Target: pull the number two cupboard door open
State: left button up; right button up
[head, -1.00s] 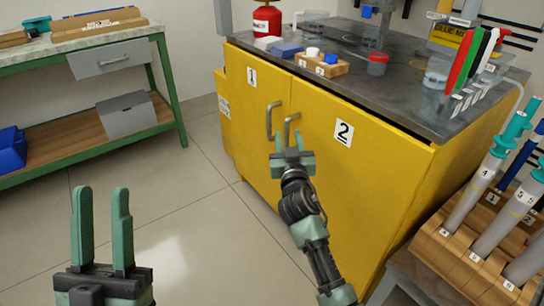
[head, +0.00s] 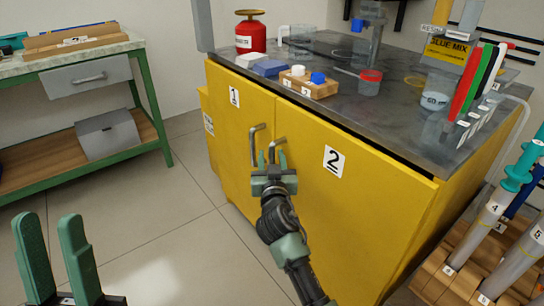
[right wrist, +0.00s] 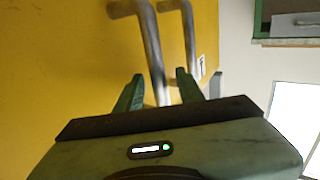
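The yellow cupboard's number two door (head: 345,215) is shut, marked by a "2" label (head: 334,161). Its grey bar handle (head: 272,152) stands at the door's left edge, beside the handle (head: 253,145) of door one. My right gripper (head: 270,166) is at the number two handle, fingers apart. In the right wrist view the number two handle (right wrist: 151,45) runs down between the open fingers of the right gripper (right wrist: 158,88); contact cannot be told. The door one handle (right wrist: 189,35) passes behind the right-hand finger. My left gripper (head: 55,240) is open and empty at lower left.
The cupboard top (head: 325,105) carries a red can (head: 250,36), a small wooden block with caps (head: 308,84) and cups. A wooden rack of numbered tubes (head: 460,260) stands at the right. A green-framed bench (head: 150,110) is at the left. Floor before door one is clear.

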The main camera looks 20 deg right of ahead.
grip_shut()
dwell(1.3)
